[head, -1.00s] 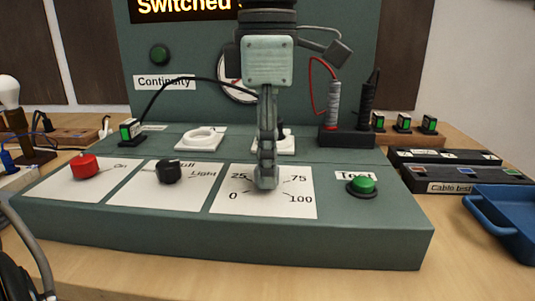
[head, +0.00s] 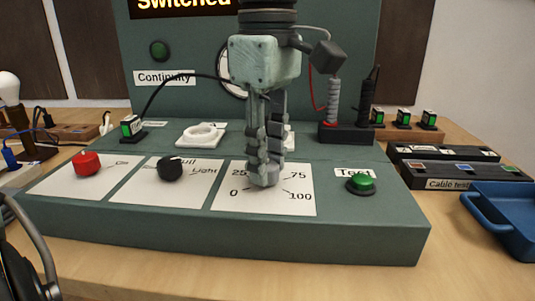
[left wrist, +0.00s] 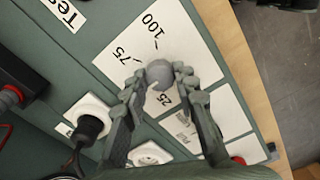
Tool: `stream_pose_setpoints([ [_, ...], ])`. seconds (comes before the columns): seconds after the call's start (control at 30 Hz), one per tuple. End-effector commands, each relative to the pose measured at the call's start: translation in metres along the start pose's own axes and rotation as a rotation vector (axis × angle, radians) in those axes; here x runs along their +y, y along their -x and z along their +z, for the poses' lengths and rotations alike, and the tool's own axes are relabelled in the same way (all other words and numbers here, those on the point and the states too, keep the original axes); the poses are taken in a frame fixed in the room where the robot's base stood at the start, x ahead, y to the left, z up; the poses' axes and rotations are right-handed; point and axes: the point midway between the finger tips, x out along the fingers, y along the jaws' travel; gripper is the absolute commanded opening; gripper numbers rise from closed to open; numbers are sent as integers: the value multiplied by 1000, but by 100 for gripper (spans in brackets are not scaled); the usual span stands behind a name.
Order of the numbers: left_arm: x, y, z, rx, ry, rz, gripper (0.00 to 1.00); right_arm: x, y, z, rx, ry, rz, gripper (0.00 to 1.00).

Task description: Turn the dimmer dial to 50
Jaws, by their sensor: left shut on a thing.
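The dimmer dial (left wrist: 158,74) is a round grey knob on a white panel (head: 222,201) marked 0, 25, 75 and 100. My left gripper (head: 264,178) points down onto the panel and hides the dial in the head view. In the left wrist view, its two fingers (left wrist: 155,88) are shut on the dial from both sides. A small pale mark seems to show on the knob's lower left edge, between the 75 and 25 sides. The 50 label is hidden by the gripper, so I cannot tell the exact setting. My right gripper is not in view.
A red knob (head: 87,164), a black selector knob (head: 170,168) and a green Test button (head: 361,183) sit on the same green console. Sockets and probes stand behind the gripper. A blue tray (head: 505,218) is at the right.

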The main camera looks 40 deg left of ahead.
Motion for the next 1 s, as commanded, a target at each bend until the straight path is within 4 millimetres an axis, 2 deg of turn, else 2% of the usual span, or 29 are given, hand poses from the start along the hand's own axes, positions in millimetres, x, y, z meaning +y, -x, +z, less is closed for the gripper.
stream_pose_setpoints([
  [0.33, 0, 0, -1, 2, -1, -1, 0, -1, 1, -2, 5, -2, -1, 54],
  [0.37, 0, 0, -1, 2, -1, -1, 32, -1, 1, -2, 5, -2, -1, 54],
  [0.5, 0, 0, 0, 2, -1, 0, 49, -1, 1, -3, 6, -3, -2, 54],
  [0.83, 0, 2, 0, 1, 0, 1, 49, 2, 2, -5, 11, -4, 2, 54],
  [1.0, 1, 24, 0, 1, 1, 5, 49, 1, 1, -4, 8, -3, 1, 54],
])
